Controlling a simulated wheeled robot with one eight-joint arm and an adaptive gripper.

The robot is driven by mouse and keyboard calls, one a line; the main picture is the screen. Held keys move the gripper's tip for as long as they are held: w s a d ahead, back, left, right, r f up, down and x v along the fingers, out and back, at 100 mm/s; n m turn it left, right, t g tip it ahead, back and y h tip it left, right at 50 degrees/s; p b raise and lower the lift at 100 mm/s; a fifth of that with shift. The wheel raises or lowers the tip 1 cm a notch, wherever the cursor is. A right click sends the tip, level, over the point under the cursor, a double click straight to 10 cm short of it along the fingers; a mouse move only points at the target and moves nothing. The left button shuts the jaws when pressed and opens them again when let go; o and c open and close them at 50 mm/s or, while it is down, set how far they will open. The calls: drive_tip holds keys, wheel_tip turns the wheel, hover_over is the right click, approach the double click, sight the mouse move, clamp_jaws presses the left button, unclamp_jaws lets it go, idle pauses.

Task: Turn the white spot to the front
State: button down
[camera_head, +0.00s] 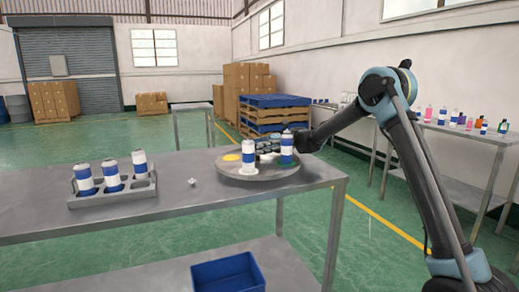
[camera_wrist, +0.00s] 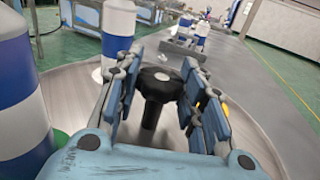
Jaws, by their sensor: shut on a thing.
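A round grey turntable (camera_head: 270,178) sits at the right end of the near table and fills much of the wrist view (camera_wrist: 72,88). A white spot (camera_head: 243,173) shows on its front left edge, under a white-and-blue can (camera_head: 248,152). A yellow spot (camera_head: 231,157) lies at the left edge. Another blue-and-white can (camera_head: 286,147) stands at the right. It appears large at the left of the wrist view (camera_wrist: 18,90), with a green patch at its base. My gripper (camera_wrist: 160,90) is shut on the black centre knob (camera_wrist: 158,82), a finger on either side.
A grey rack (camera_head: 115,195) holding 3 blue-and-white cans stands on the table's left. A small metal piece (camera_head: 193,182) lies between rack and turntable. A blue bin (camera_head: 228,272) is on the lower shelf. Both cans on the turntable stand close to my gripper.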

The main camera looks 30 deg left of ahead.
drive_tip(key=c, duration=1.2)
unclamp_jaws()
drive_tip(key=shift+w+r, duration=0.1)
drive_tip(key=shift+w, duration=0.15)
drive_tip(key=shift+o, duration=1)
drive_tip(key=shift+s, duration=0.1)
wheel_tip(320, 180, up, 10)
drive_tip(key=shift+f, duration=0.1)
